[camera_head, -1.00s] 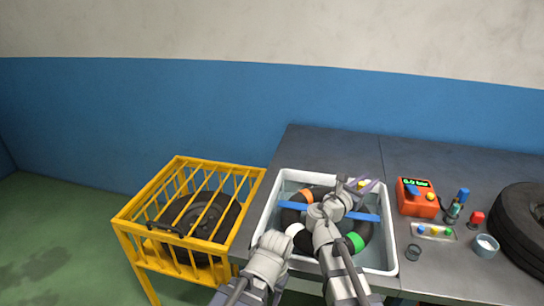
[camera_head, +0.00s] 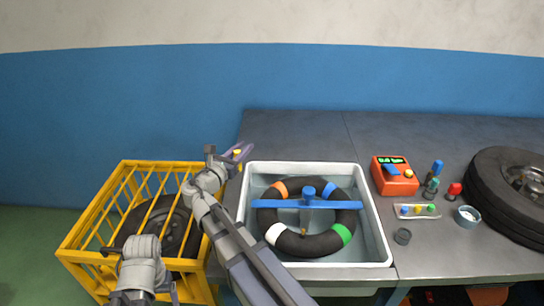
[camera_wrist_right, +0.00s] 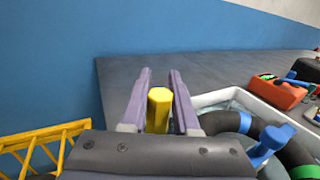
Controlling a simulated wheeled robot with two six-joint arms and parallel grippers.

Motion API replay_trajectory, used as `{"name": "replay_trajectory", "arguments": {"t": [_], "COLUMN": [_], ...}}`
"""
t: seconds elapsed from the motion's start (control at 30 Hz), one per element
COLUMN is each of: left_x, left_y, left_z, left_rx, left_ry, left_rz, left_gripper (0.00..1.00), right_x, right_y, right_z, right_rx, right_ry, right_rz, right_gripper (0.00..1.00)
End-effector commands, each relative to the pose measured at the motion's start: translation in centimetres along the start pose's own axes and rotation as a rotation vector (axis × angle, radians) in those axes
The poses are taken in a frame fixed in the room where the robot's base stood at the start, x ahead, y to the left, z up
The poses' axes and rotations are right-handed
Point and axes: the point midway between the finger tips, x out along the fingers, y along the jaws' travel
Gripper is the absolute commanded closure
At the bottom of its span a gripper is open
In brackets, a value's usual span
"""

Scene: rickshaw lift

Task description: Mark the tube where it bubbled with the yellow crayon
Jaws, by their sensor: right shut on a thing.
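The black tube (camera_head: 322,243) lies in a white water tray (camera_head: 382,240) on the bench. It has orange, blue, green and white bands, and a blue bar (camera_head: 335,204) crosses over it. No bubbles can be made out. My right gripper (camera_head: 240,153) is shut on the yellow crayon (camera_wrist_right: 159,108), above the bench's left end, left of the tray and apart from the tube. The crayon stands up between the two fingers in the right wrist view. My left arm shows over the yellow cage, but its fingers are not visible.
The yellow cage (camera_head: 95,222) holding a tyre stands left of the bench. Right of the tray are a red gauge box (camera_head: 394,180), a small tray of coloured pieces (camera_head: 417,211), a grey cup (camera_head: 402,236) and a large tyre (camera_head: 500,205). The bench behind the tray is clear.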

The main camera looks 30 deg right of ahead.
Motion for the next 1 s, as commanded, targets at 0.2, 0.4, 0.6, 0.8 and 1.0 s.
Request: {"name": "replay_trajectory", "arguments": {"t": [0.2, 0.4, 0.6, 0.8, 1.0], "left_x": [1.7, 2.0, 2.1, 3.0, 4.7], "left_y": [0.1, 0.2, 0.2, 0.3, 0.4], "left_z": [-0.1, -0.1, -0.1, -0.2, -0.3], "left_rx": [0.0, 0.0, 0.0, 0.0, 0.0], "left_ry": [0.0, 0.0, 0.0, 0.0, 0.0], "left_rz": [0.0, 0.0, 0.0, 0.0, 0.0], "left_gripper": [0.21, 0.21, 0.21, 0.21, 0.21], "right_x": [4.0, 5.0, 5.0, 5.0, 5.0], "right_y": [-7.1, -9.9, -10.2, -10.1, -10.1], "right_z": [-1.7, -2.0, -2.1, -3.0, -4.7], "right_rx": [0.0, -0.001, -0.001, -0.001, -0.001], "right_ry": [-0.001, -0.001, -0.001, -0.001, -0.001], "right_rz": [-0.232, -0.325, -0.334, -0.332, -0.332], "right_gripper": [1.0, 1.0, 1.0, 1.0, 1.0]}}
